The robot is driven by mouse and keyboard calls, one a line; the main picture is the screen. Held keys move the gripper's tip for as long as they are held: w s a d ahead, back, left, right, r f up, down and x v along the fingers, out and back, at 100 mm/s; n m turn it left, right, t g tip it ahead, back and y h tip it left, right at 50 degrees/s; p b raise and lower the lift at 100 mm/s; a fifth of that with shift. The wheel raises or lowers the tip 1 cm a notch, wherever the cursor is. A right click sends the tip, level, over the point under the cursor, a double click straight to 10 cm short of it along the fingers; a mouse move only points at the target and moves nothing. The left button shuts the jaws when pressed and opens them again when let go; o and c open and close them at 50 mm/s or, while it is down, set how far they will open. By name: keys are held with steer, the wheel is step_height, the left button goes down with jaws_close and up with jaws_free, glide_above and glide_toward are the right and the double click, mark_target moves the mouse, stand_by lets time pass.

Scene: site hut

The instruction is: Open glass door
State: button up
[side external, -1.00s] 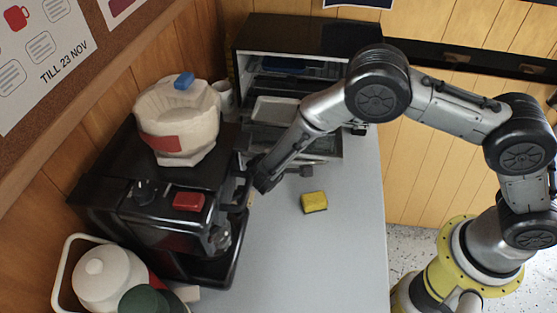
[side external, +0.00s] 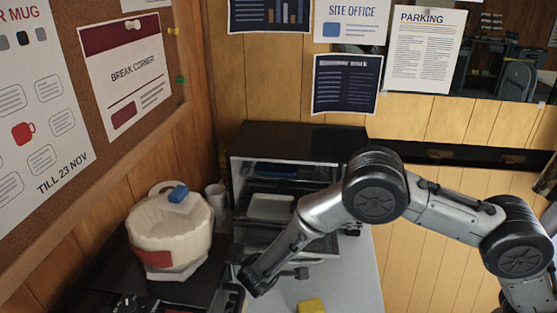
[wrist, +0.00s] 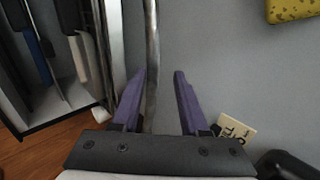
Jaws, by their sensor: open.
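The black oven (side external: 300,140) stands against the back wall, with a pale tray (side external: 270,207) and a blue item inside. Its glass door is at the front, partly hidden by my arm; I cannot tell how far it stands open. The oven interior also shows at the left of the wrist view. My gripper (side external: 256,278) is low in front of the oven. In the wrist view, my gripper (wrist: 160,75) is open, with the metal handle bar (wrist: 151,40) running between its purple fingers, nearer the left one.
A yellow sponge (side external: 312,306) lies on the grey counter (side external: 362,270). A small cream card (wrist: 237,130) shows near the right finger.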

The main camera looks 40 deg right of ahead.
steer(key=shift+g+y, duration=0.5)
steer(key=r, duration=0.2)
steer(key=w+d+r, duration=0.1)
steer(key=r, duration=0.1)
steer(key=w+d+r, duration=0.1)
steer(key=r, duration=0.1)
steer(key=shift+r, duration=0.35)
steer(key=d+r, duration=0.1)
steer(key=w+r, duration=0.1)
steer(key=r, duration=0.1)
steer(key=w+d+r, duration=0.1)
steer(key=r, duration=0.1)
steer(key=shift+w+d, duration=0.25)
steer(key=shift+d, duration=0.05)
steer(key=w+d+r+g+y, duration=0.3)
steer(key=w+d+r, duration=0.3)
steer(key=w+d, duration=0.1)
steer(key=v, duration=0.7)
steer(key=shift+w+d+r, duration=0.15)
steer(key=shift+r, duration=0.15)
